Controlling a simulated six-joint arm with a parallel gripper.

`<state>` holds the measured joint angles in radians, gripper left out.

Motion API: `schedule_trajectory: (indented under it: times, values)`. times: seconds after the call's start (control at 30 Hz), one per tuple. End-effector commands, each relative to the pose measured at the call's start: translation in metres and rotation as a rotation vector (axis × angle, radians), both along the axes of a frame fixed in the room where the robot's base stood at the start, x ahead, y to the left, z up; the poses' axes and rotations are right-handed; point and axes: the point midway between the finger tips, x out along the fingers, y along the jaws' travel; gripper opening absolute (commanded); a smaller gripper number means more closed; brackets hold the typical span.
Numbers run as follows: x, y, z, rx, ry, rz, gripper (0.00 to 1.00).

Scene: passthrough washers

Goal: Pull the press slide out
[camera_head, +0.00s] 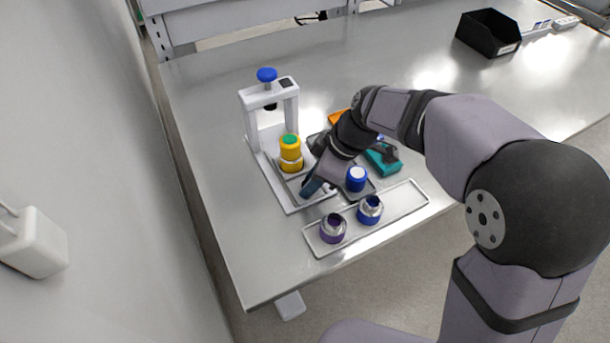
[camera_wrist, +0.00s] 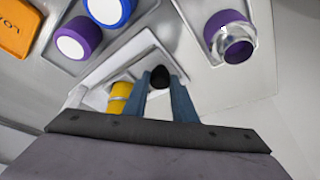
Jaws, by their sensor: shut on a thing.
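The white press (camera_head: 254,130) stands at the left of the bench, with a blue knob (camera_head: 267,74) on top. Its slide (camera_head: 290,183) lies on the base in front of the frame, partly hidden by my gripper. A yellow stack with a green top (camera_head: 291,155) stands on the slide, in front of the press posts; part of its yellow body also shows in the wrist view (camera_wrist: 120,92). My gripper (camera_head: 311,187) is low at the front end of the slide. In the wrist view its blue fingers are shut on a black knob (camera_wrist: 160,77), which looks like the slide's handle.
A long tray (camera_head: 404,205) in front holds a purple part (camera_head: 333,229) and a blue part (camera_head: 370,211) with metal washers. A blue cylinder with white top (camera_head: 356,179) stands close right of my gripper. Teal (camera_head: 385,160) and orange (camera_head: 338,117) boxes lie behind.

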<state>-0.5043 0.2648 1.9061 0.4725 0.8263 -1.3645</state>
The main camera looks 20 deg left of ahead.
Motion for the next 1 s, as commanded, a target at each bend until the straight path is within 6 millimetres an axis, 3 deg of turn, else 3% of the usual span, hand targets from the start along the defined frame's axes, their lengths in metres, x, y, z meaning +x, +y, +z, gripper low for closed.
schedule_trajectory:
  times: [0.33,0.37,0.4,0.43,0.77,1.0]
  values:
    - [-0.003,-0.003,0.000,-0.005,0.007,0.002,0.00]
    - [-0.004,-0.003,0.000,-0.005,0.008,0.002,0.31]
    - [-0.003,-0.003,0.000,-0.005,0.007,0.002,0.41]
    - [-0.003,-0.003,0.000,-0.005,0.007,0.002,0.43]
    - [-0.002,-0.003,0.001,-0.002,0.004,0.002,0.43]
    - [-0.002,-0.011,0.022,0.000,0.000,-0.001,0.43]
